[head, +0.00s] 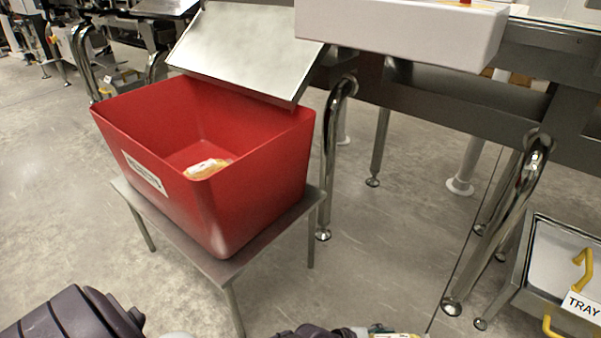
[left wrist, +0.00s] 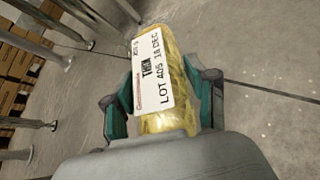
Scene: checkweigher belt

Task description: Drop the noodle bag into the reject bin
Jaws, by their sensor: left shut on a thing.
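The noodle bag (left wrist: 178,117) is yellow, with a white label reading "LOT 405 18 DEC", in the left wrist view. My left gripper (left wrist: 163,98) is shut on it, with a teal-and-dark finger at each side. In the head view only a sliver of the gripper (head: 378,330) and bag (head: 400,335) shows at the bottom edge, right of the bin and nearer to me. The red reject bin (head: 245,205) stands upright and open-topped, with a white label on its front. My right gripper is in neither view.
An orange-and-white packet (head: 207,168) shows inside the bin, partly hidden by the near wall. The bin stands on a low metal table (head: 270,250). A tilted metal plate (head: 245,45) overhangs its back edge. A tray with yellow handles (head: 580,262) is at right. Bare floor lies between.

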